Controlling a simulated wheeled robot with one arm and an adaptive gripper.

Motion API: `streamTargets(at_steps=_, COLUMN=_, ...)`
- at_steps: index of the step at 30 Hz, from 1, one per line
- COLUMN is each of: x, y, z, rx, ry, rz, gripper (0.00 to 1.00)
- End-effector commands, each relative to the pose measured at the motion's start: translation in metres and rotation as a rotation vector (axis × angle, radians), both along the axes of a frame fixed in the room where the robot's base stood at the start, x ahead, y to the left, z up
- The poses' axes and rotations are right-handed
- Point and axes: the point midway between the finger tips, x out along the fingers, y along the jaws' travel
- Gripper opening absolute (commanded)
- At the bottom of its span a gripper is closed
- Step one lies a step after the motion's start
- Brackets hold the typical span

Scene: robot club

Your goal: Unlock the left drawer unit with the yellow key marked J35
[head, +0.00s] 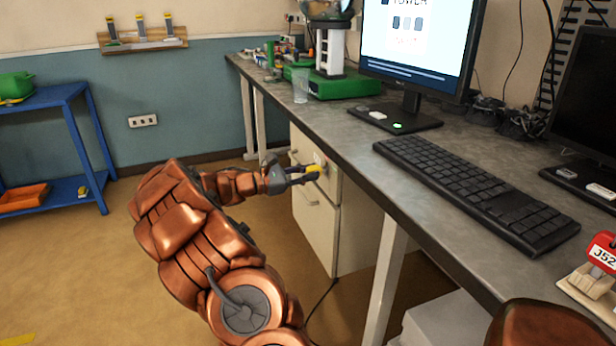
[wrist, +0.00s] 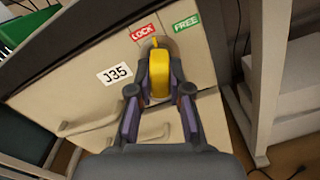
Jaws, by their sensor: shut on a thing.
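My gripper (head: 298,175) is shut on the yellow key (head: 314,170) at the upper front of the cream drawer unit (head: 316,222) under the desk. In the wrist view, my gripper (wrist: 161,92) has a finger on each side of the yellow key (wrist: 161,72). The drawer unit (wrist: 75,100) carries a white J35 label, a red LOCK label (wrist: 143,33) and a green FREE label (wrist: 186,22). The key's upper end lies between the two labels, nearer LOCK. The key covers the lock, so how far it is inserted cannot be told. Its own marking is not readable.
The desk (head: 345,128) overhangs the unit, with a keyboard (head: 475,190) and monitor (head: 415,50) on top. A desk leg (head: 386,275) stands to the right. A red tag marked J52 (head: 604,255) sits at the right edge.

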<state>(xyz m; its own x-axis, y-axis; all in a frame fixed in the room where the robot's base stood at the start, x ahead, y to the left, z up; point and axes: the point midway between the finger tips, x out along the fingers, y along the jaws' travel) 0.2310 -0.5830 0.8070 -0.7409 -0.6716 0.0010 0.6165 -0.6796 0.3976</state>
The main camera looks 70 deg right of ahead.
Motion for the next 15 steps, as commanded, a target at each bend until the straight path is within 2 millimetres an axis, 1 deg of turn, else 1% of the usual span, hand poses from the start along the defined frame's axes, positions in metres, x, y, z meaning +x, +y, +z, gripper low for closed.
streamTargets(at_steps=15, x=-0.0003, y=-0.0001, z=-0.0021, rx=-0.076, ry=-0.069, rz=-0.001, gripper=0.0)
